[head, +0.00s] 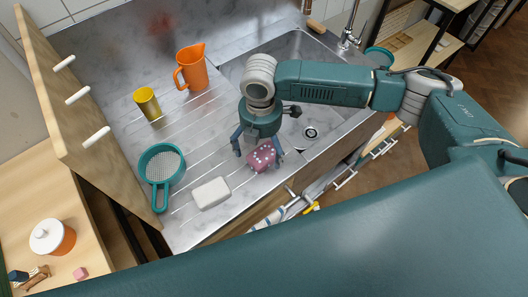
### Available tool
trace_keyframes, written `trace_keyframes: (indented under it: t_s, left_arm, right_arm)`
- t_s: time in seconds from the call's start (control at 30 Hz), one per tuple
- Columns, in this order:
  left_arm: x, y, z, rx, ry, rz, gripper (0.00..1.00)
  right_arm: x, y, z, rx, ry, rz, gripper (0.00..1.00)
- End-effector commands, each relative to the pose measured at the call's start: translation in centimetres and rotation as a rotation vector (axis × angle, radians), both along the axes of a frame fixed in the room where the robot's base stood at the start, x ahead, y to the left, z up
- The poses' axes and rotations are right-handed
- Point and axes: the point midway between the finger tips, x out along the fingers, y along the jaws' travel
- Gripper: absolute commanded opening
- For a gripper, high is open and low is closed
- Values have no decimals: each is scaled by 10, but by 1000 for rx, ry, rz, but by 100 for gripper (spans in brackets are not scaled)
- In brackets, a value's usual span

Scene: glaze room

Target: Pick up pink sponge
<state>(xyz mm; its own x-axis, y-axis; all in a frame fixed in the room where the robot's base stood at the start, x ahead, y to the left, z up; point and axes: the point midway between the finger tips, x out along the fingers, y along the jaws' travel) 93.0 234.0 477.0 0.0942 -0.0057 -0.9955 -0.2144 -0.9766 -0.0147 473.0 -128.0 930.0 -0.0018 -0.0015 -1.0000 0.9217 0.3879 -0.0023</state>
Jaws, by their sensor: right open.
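The pink sponge (262,159), a mauve-pink block with pale spots, lies on the steel draining board near its front edge, just left of the sink basin. My right gripper (258,152) reaches down over it from the right. Its fingers are open, one on the left and one on the right of the sponge. I cannot tell whether either finger touches it. The gripper body hides part of the sponge's far side. My left gripper is not in view.
A white block (211,193) and a teal strainer (161,168) lie to the left. A yellow cup (147,103) and an orange jug (190,68) stand behind. The sink basin (310,133) is right. A wooden pegged panel (88,95) borders the left side.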

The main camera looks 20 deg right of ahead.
Motion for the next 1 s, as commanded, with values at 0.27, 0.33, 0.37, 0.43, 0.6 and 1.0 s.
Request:
trace_keyframes:
  t_s: [0.27, 0.33, 0.37, 0.43, 0.6, 1.0]
  left_arm:
    - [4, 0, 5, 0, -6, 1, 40]
    - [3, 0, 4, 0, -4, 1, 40]
    - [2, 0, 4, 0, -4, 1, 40]
    - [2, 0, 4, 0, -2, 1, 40]
    - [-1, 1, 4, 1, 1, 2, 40]
    - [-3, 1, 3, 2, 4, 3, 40]
  right_arm:
    - [0, 1, -17, 1, -2, 3, 91]
    - [0, 1, -17, 1, -2, 3, 91]
    - [0, 1, -17, 1, -2, 3, 91]
    - [0, 1, -17, 1, -2, 2, 81]
    - [0, 1, -16, 1, -2, 2, 52]
    - [1, 1, -14, 1, -3, 1, 49]
